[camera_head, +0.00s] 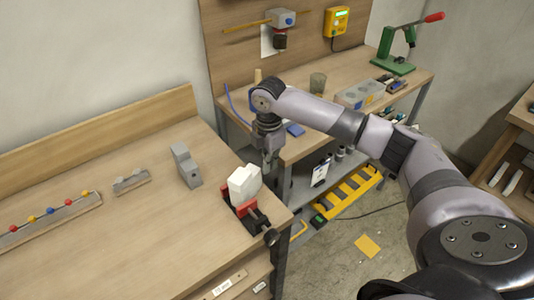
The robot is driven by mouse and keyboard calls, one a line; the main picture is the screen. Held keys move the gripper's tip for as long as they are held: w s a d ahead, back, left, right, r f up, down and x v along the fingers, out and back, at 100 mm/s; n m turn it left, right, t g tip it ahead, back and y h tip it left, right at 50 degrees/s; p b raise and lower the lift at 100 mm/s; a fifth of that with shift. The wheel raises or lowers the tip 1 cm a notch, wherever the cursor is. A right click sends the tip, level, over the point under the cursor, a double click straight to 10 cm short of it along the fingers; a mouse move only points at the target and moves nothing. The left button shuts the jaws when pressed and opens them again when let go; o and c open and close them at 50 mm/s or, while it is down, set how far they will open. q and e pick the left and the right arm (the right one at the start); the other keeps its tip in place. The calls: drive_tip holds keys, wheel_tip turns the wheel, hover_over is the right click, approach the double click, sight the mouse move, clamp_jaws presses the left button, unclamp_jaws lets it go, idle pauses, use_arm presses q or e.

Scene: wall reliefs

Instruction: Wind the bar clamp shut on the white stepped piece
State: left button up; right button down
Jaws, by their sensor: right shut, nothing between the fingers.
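The white stepped piece (242,185) stands upright in the bar clamp, near the right end of the wooden bench. The bar clamp (254,216) is red and black, and its dark round knob (271,237) sticks out at the bench's front right edge. I cannot tell whether the clamp's jaws touch the piece. My right gripper (268,164) points down just behind and right of the white piece, shut and empty. It is apart from the knob. My left gripper is not in view.
A grey block (186,165), a small grey strip (131,181) and a rail with coloured knobs (50,214) lie left on the bench. A second bench behind holds a green press (395,58) and a grey box (360,94). The bench's front middle is clear.

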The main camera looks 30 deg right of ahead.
sight(258, 180)
drive_tip(key=a+f+p, duration=0.2)
drive_tip(key=f, duration=0.1)
drive_tip(key=a+f+p, duration=0.1)
drive_tip(key=shift+a+f, duration=0.1)
drive_tip(key=shift+f, duration=0.3)
drive_tip(key=shift+a+f, duration=0.15)
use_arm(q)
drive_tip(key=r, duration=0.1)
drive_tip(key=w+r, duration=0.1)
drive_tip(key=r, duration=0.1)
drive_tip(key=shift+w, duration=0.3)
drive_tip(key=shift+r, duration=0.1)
